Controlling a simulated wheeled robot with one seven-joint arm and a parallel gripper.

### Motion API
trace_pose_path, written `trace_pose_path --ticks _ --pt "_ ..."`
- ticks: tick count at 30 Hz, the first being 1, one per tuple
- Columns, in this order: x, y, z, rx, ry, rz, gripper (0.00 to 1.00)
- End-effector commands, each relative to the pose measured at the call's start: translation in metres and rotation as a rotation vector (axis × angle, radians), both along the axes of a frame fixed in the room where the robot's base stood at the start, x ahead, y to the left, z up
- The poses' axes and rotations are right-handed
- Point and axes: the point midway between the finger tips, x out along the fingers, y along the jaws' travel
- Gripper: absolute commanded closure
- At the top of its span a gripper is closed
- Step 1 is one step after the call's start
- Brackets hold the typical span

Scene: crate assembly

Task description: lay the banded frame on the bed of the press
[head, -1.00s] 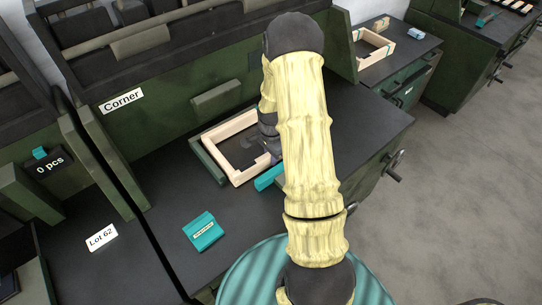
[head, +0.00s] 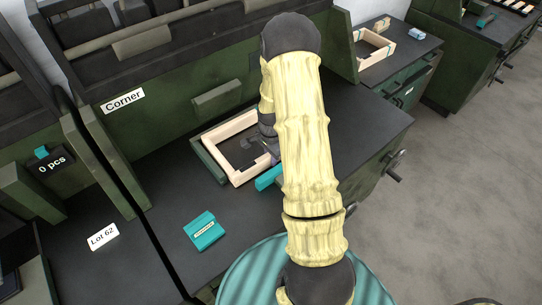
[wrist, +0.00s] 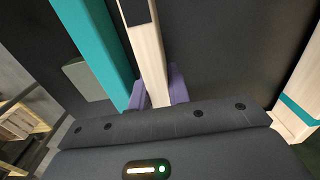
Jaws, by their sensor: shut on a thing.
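A pale wooden frame (head: 236,179) lies on the dark bench below the "Corner" sign, against a dark green edge strip. My gripper (wrist: 158,88) is shut on one of its rails (wrist: 146,50), a purple finger on each side. In the head view, my gripper (head: 270,150) is at the frame's right side, partly behind my yellow arm. In the wrist view, a teal band (wrist: 299,109) wraps another pale rail at the right. My arm hides part of the frame. I cannot tell which part is the press.
A teal bar (head: 268,178) lies close beside the held rail. A teal block (head: 204,231) rests on the bench, with free dark surface around it. Another pale frame (head: 392,45) with teal bands sits on the back right bench. Open floor is at the right.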

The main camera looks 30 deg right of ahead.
Motion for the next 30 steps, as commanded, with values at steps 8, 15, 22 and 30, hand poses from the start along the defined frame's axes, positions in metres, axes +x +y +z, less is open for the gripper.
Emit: trace_pose_path --ticks 8,15,22,30 --pt "0.0001 -0.0021 0.0004 -0.001 -0.002 -0.004 1.0" --pt "0.0007 0.0003 -0.0019 -0.001 -0.002 0.001 1.0" --pt "0.0009 0.0008 -0.0047 -0.001 -0.002 0.003 1.0" --pt "0.0007 0.0004 -0.0046 -0.001 -0.002 0.002 1.0"
